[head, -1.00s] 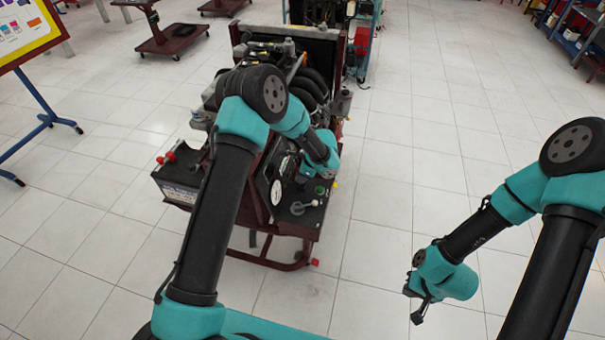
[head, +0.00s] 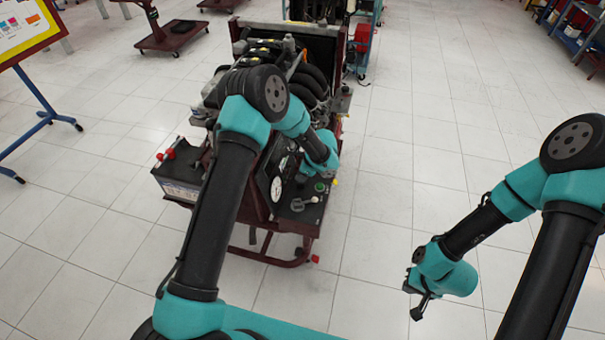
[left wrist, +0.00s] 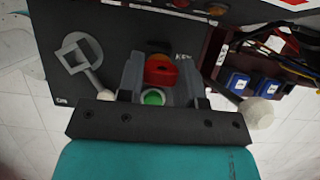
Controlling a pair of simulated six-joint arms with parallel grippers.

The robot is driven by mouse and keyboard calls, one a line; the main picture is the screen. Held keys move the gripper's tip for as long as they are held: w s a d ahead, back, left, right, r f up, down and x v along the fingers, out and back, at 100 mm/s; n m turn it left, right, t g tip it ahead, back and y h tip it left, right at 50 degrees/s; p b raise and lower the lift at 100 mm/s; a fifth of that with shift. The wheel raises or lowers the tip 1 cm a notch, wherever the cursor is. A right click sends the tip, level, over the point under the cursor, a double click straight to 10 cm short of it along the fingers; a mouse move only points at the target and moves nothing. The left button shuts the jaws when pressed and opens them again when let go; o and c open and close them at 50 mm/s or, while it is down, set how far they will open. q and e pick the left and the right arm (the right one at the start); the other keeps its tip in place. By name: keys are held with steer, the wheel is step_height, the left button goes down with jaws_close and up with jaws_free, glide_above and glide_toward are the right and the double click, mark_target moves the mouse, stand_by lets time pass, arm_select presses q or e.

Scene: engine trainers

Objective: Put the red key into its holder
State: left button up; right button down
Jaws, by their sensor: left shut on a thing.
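The red key (left wrist: 160,72) sits between the two fingers of my left gripper (left wrist: 158,82) in the left wrist view, and the gripper is shut on it. They are over the dark control panel (left wrist: 112,45), beside a "KEY" label. The holder is not clearly visible; the key and fingers cover that spot, so I cannot tell whether the key touches it. In the head view my left arm reaches to the panel (head: 304,213) and hides the key. My right gripper (head: 416,300) hangs over the floor at the right, too small to judge its jaws.
A green button (left wrist: 152,97) lies close to the left gripper's fingers. A grey lever with a square loop (left wrist: 80,55) stands to the left on the panel. A battery with red terminals (head: 178,180) is at the engine stand's left. Open floor lies to the right.

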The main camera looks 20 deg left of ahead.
arm_select(q)
steer(key=shift+f, duration=0.65)
steer(key=o, duration=1.3)
steer(key=shift+r, duration=0.15)
steer(key=shift+r, duration=1.35)
steer(key=shift+r, duration=0.1)
steer(key=shift+r, duration=2.4)
